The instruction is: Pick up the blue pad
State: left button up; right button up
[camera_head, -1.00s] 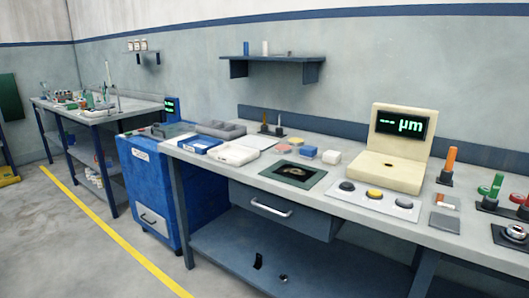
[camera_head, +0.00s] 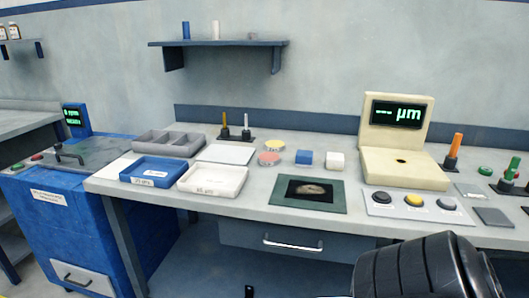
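The blue pad (camera_head: 304,157) is a small blue square block lying flat on the grey workbench (camera_head: 290,208). It sits between a pink round pad (camera_head: 268,159) and a white square pad (camera_head: 336,160), behind the dark green mat. Neither gripper shows in the view. A black, rounded, ribbed part of my arm is at the bottom right, in front of the bench, and its fingers cannot be seen. Nothing touches the blue pad.
A yellow round pad (camera_head: 271,146) lies behind the pink one. A blue tray (camera_head: 152,182) and a white tray (camera_head: 241,182) stand left. The green mat (camera_head: 334,206) lies in front. The cream gauge (camera_head: 401,179) and a button panel (camera_head: 379,209) stand right.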

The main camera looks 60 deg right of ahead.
aim_at(303, 158)
jog(key=i, duration=0.15)
jog(key=z, duration=1.3)
